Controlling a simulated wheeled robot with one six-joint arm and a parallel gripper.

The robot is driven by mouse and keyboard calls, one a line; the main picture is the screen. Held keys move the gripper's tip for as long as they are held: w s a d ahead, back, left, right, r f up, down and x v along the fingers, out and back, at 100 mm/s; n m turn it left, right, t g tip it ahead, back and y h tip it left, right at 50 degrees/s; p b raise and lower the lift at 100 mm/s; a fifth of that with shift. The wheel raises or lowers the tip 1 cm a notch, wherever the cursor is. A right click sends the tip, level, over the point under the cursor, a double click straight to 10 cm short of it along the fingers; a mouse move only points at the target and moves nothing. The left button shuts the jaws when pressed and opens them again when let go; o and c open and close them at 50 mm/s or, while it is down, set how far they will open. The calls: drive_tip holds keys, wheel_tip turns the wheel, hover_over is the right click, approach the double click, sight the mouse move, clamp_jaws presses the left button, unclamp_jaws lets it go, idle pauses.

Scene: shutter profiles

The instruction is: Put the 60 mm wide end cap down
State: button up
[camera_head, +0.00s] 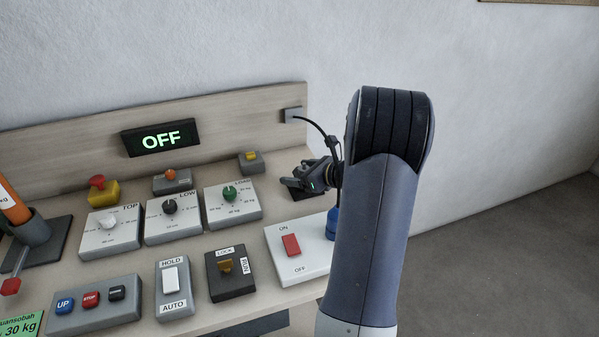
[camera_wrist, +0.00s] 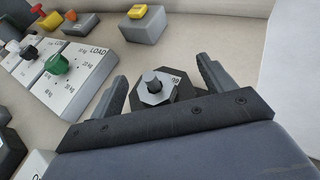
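A grey eight-sided end cap (camera_wrist: 149,98) with a dark raised knob in its middle shows in the wrist view. A small number is printed on it, too small to read surely. It lies on a black base (camera_wrist: 188,88) on the bench. My gripper (camera_wrist: 162,68) is open, one finger on each side of the cap. Gaps show between the fingers and the cap. In the head view my gripper (camera_head: 303,182) is low over the bench's right back part, and I cannot make out the cap there.
A grey box with a yellow button (camera_wrist: 146,22) stands just beyond the cap. The LOAD dial box (camera_head: 232,205) is to the left, and the ON/OFF switch box (camera_head: 297,252) is in front. A display (camera_head: 160,138) reads OFF. The backboard (camera_head: 230,113) closes the bench's rear.

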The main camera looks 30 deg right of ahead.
drive_tip(key=shift+r, duration=0.25)
drive_tip(key=v, duration=1.2)
drive_tip(key=shift+f, duration=0.15)
drive_tip(key=x, duration=1.1)
drive_tip(key=shift+w+a+f, duration=0.15)
drive_tip(key=shift+w+a, duration=0.05)
drive_tip(key=shift+w, duration=0.15)
drive_tip(key=shift+w+r+p, duration=0.2)
drive_tip(key=shift+p, duration=0.15)
drive_tip(key=shift+s+r, duration=0.1)
drive_tip(key=shift+r, duration=1.25)
